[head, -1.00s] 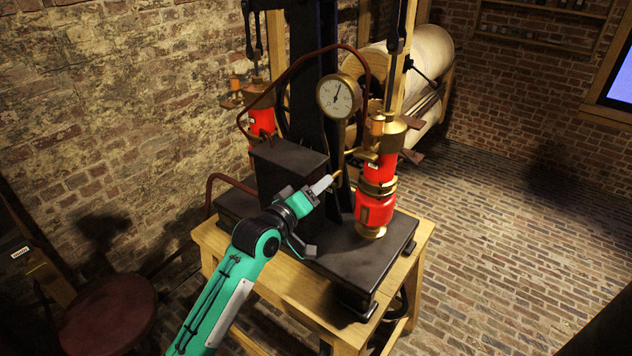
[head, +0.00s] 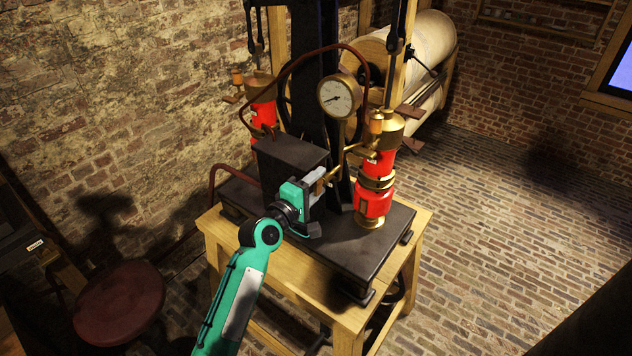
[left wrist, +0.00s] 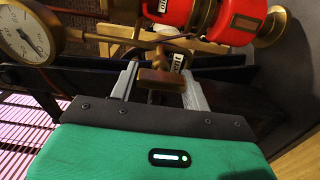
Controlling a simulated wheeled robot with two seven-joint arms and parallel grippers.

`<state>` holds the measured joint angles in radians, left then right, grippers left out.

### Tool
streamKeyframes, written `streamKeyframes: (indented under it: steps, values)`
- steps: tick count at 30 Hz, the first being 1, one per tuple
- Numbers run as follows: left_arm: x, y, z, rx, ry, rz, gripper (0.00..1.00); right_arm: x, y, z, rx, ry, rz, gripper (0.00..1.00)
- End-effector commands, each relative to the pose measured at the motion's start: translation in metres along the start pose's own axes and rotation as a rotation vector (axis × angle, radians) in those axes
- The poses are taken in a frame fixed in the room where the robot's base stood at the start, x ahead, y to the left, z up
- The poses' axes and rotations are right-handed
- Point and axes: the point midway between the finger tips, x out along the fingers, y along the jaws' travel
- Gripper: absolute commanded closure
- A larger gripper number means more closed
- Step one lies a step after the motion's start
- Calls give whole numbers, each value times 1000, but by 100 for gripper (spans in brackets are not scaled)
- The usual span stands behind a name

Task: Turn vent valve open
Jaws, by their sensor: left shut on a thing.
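The vent valve shows in the left wrist view as a small brass T-shaped handle (left wrist: 160,78) on a brass pipe, with a white tag behind it. My left gripper (left wrist: 157,85) has one finger on each side of the handle and is shut on it. In the head view the gripper (head: 318,185) sits at the brass fitting (head: 334,172) left of the red and brass cylinder (head: 374,190). The gripper hides most of the handle there. The round gauge (head: 338,97) above has its needle pointing left and slightly down. My right gripper is out of view.
The pump's black base (head: 345,255) stands on a wooden table (head: 300,295). A black box (head: 290,160) is close to the left of my gripper. A second red cylinder (head: 263,110) stands behind it. A round stool (head: 118,300) is at the lower left. The floor at right is clear.

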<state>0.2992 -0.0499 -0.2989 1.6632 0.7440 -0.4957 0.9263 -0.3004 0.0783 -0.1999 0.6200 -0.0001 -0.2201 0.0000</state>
Motion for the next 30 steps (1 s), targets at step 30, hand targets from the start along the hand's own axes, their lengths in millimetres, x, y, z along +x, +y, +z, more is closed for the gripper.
streamKeyframes:
  steps: [30]
  values:
    - [-6,-2,0,-23,0,0,44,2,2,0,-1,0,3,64]
